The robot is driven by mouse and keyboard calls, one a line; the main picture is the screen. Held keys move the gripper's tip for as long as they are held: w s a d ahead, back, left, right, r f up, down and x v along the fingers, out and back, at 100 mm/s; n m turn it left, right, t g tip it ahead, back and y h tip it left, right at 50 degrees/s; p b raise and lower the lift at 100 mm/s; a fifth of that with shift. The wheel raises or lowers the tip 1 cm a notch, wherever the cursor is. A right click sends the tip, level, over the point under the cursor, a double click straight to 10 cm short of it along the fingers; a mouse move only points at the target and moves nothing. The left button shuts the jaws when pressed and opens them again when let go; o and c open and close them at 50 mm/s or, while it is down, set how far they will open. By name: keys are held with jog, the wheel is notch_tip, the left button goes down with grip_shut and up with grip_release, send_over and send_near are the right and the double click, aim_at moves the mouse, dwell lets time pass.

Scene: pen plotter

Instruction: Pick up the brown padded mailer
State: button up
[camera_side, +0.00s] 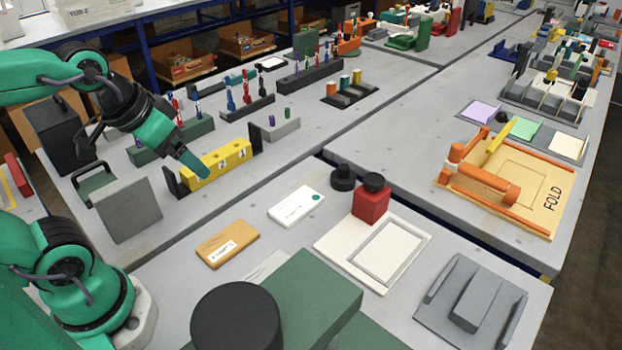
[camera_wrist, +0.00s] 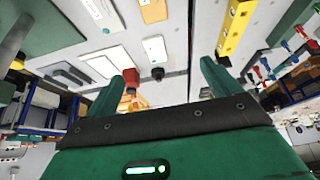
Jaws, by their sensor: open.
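The brown padded mailer (camera_side: 228,244) lies flat on the near grey table, with a white label on it. In the wrist view the mailer (camera_wrist: 152,11) shows at the top edge, partly cut off. My gripper (camera_side: 196,166) is in the air behind and to the left of the mailer in the side view, close in the picture to a yellow block with dark ends. In the wrist view my gripper (camera_wrist: 170,72) has its two green fingers apart, with nothing between them. The mailer is well away from the fingers.
A white envelope (camera_side: 296,206) lies right of the mailer. A red ink bottle (camera_side: 371,200) and a white framed pad (camera_side: 385,253) stand farther right. The yellow block (camera_side: 220,160) is near my gripper. A dark green block and black cylinder (camera_side: 237,315) stand in front.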

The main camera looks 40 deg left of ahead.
jog(key=w+f+g, duration=0.3)
jog(key=w+f, duration=0.3)
jog(key=f, duration=0.1)
jog(key=g, duration=0.2)
send_near(244, 228)
jog(key=shift+w+d+f, duration=0.2)
jog(key=shift+f, duration=0.2)
jog(key=shift+f, duration=0.1)
jog(key=shift+f, duration=1.15)
jog(key=shift+a+f, duration=0.15)
jog(key=shift+f, duration=2.45)
jog(key=shift+c, duration=0.4)
